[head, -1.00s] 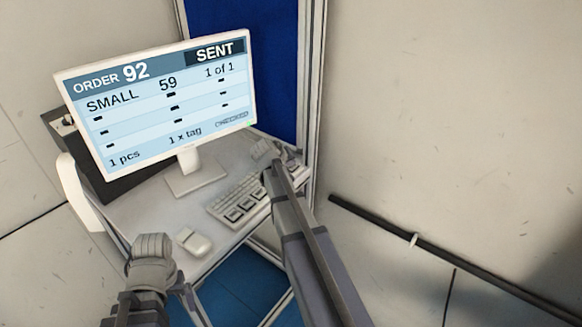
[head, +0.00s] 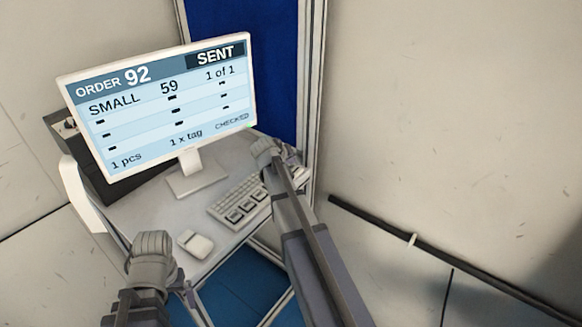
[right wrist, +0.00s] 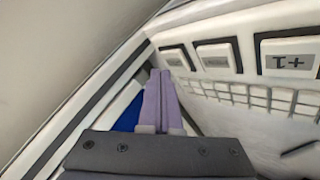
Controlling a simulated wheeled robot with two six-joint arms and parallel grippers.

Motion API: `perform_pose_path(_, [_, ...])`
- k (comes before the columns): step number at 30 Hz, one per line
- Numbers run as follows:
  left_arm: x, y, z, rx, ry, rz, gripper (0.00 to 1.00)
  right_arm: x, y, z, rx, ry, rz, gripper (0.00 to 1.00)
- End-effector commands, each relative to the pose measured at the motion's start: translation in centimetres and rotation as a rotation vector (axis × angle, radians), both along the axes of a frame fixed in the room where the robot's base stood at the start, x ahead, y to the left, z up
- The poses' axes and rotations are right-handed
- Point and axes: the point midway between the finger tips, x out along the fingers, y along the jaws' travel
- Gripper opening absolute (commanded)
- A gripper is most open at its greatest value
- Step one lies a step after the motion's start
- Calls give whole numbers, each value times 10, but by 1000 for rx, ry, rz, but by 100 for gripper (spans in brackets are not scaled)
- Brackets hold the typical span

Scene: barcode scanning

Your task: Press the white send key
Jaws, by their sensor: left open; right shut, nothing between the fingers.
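The white keyboard (head: 238,203) lies on the desk in front of the monitor, its right end hidden behind my right arm. My right gripper (head: 262,146) is over the keyboard's far right side in the head view. In the right wrist view its fingers (right wrist: 160,95) are shut and empty, close beside the white key (right wrist: 176,58) at the row's end. That key's label is unreadable, so I cannot tell whether it is the send key. A "+1" key (right wrist: 288,56) sits further right. My left gripper (head: 152,250) is open and empty at the desk's front left.
The monitor (head: 160,105) reads "ORDER 92", "SENT" and "CHECKED". A white mouse (head: 195,243) lies left of the keyboard. A dark box (head: 75,140) stands behind the monitor. A blue panel with a metal frame (head: 312,100) rises behind the desk.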

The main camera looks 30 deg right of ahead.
Motion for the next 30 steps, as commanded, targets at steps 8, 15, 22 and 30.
perform_pose_path(8, [0,0,18,0,0,0,94,0,0,18,0,0,0,0])
perform_pose_path(15, [0,0,41,0,0,0,94,0,0,41,0,0,0,0])
perform_pose_path(22, [0,0,51,0,0,0,94,0,0,51,0,0,0,0])
perform_pose_path(30, [0,0,50,0,0,0,94,0,0,50,0,0,0,0])
